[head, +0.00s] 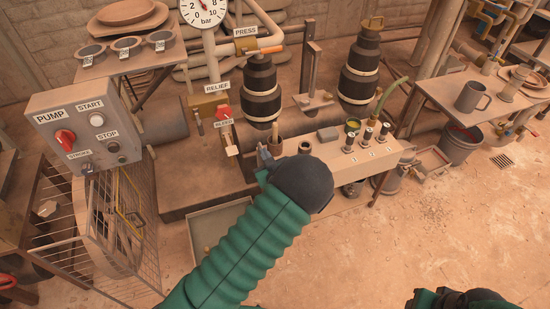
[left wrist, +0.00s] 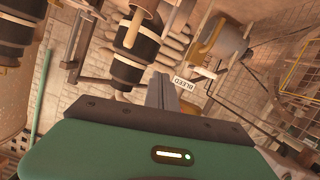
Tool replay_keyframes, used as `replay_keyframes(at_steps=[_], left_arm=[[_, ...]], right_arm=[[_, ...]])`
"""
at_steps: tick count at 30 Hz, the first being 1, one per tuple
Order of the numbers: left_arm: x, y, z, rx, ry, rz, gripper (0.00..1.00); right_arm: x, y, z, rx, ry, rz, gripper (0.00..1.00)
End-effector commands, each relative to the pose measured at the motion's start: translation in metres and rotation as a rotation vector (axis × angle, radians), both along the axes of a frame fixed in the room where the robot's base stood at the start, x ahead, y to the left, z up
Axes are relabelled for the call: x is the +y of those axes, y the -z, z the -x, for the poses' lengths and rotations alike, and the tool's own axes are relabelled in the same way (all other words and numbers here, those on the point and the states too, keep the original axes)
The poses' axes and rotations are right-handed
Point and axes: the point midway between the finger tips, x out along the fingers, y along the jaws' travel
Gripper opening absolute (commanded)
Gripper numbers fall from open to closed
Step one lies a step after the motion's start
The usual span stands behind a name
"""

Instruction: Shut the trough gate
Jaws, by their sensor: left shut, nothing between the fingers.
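My left gripper (head: 264,157) is shut and empty, in front of the press base, below the BLEED label (head: 224,124). Its closed fingers also show in the left wrist view (left wrist: 160,92), pointing towards the BLEED label (left wrist: 185,84). A pale shallow trough (head: 205,222) lies at the front of the base, partly hidden by my left arm. I cannot pick out its gate with certainty. A pale block (head: 230,148) stands below the BLEED label, left of my gripper. Part of my right arm's end (head: 460,299) shows at the bottom edge; its fingers cannot be made out.
A pump control box (head: 85,125) and a wire cage (head: 125,215) stand at the left. Black ribbed cylinders (head: 262,92) rise behind my gripper. A bench with several valves (head: 367,137) is to its right. The floor at front right is clear.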

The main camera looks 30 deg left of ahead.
Motion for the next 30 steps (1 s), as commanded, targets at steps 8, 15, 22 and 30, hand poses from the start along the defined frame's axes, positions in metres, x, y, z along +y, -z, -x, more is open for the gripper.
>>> replay_keyframes(at_steps=[8,15,22,30], left_arm=[[0.040,0.018,-0.042,0.000,0.002,-0.005,0.00],[0.042,0.051,-0.053,0.004,0.003,-0.004,0.00],[0.040,0.057,-0.054,0.003,0.004,-0.003,0.00],[0.040,0.060,-0.054,0.003,0.004,-0.003,0.00]], right_arm=[[0.000,0.021,0.000,0.001,0.000,0.000,0.36],[0.000,0.034,0.000,0.001,0.001,0.000,0.36],[0.000,0.035,0.000,0.000,0.000,0.000,0.36],[0.000,0.037,0.000,0.000,0.000,0.000,0.36]])
